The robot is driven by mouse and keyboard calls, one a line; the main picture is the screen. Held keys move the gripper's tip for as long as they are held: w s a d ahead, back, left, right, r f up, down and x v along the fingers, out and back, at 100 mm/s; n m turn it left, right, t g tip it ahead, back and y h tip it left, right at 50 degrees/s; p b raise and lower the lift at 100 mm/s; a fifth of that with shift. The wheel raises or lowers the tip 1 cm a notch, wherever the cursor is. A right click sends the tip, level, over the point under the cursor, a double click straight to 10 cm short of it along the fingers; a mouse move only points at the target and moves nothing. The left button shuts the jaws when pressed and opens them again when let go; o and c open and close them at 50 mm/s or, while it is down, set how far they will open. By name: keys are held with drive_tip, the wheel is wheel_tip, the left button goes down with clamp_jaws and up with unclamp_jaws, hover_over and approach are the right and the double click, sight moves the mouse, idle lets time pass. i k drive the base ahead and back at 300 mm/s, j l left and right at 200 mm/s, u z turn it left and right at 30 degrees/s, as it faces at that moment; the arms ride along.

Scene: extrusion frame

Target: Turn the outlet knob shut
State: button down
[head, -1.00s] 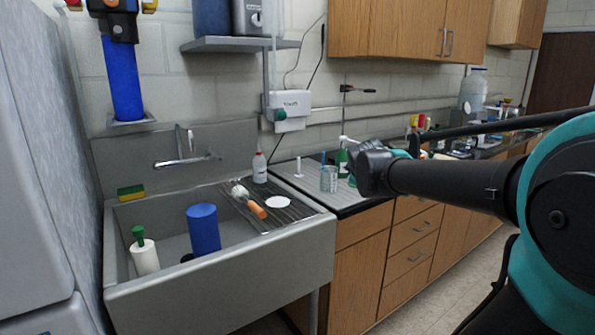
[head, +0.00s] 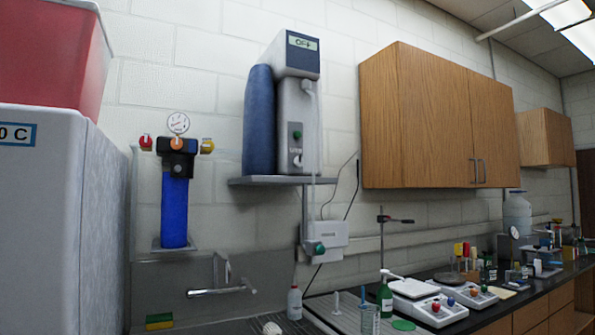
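A filter unit with a blue cylindrical housing (head: 175,210) is mounted on the wall left of centre. Its dark head (head: 177,158) has a red knob (head: 146,142) on the left, a yellow knob (head: 207,146) on the right and an orange knob (head: 177,143) in front. A round gauge (head: 178,122) sits on top. I read no label that says which knob is the outlet, and I cannot tell whether any is open or shut. My gripper is not in view.
A grey dispenser (head: 299,125) and a blue tank (head: 259,120) stand on a wall shelf (head: 283,181) right of the filter. Below is a white box (head: 326,240) with a green knob (head: 319,248). A freezer (head: 50,220) stands close at left, a faucet (head: 222,290) below.

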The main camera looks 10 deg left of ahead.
sight(208, 146)
drive_tip(key=u, duration=1.35)
